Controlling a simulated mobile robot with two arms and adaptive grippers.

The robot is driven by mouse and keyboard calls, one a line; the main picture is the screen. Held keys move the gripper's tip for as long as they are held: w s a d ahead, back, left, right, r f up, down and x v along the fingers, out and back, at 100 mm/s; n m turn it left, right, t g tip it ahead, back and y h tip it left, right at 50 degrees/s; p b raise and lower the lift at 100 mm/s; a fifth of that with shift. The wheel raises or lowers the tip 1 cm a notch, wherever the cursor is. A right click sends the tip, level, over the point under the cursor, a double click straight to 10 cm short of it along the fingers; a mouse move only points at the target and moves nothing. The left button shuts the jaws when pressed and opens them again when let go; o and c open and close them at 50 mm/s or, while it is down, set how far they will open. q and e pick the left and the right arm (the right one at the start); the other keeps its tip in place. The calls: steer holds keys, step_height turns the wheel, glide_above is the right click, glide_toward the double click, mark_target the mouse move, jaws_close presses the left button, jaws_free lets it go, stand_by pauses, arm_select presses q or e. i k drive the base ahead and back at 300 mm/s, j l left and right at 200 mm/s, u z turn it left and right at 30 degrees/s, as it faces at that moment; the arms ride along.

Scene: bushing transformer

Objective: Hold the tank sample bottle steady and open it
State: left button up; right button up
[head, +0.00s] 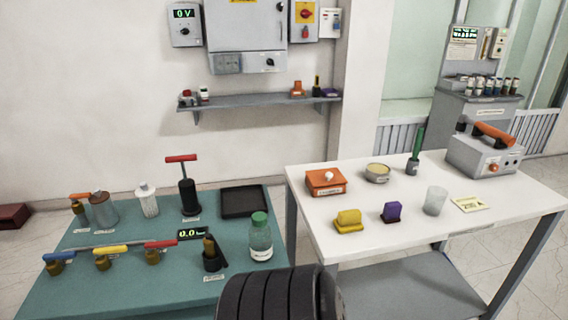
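A clear bottle with a green cap (260,237), which looks like the tank sample bottle, stands upright at the right front part of the teal table (130,300). It has a white label low on its front, and its cap is on. Nothing is touching it. Neither of my grippers shows in the head view.
On the teal table, a black tray (243,202) lies behind the bottle, and a dark fitting (212,255) stands to its left. Several valves with coloured handles are further left. The white table (300,178) on the right holds an orange box (325,182) and a cup (435,200).

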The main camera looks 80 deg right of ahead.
mark_target(260, 238)
steer(key=k+l+z, duration=0.1)
steer(key=z, duration=2.35)
steer(key=j+z, duration=0.4)
steer(key=j, duration=0.2)
steer(key=j+z, duration=0.4)
steer(key=j, duration=0.25)
steer(key=k+j+z, duration=0.1)
steer(key=j+z, duration=0.3)
steer(key=j, duration=0.2)
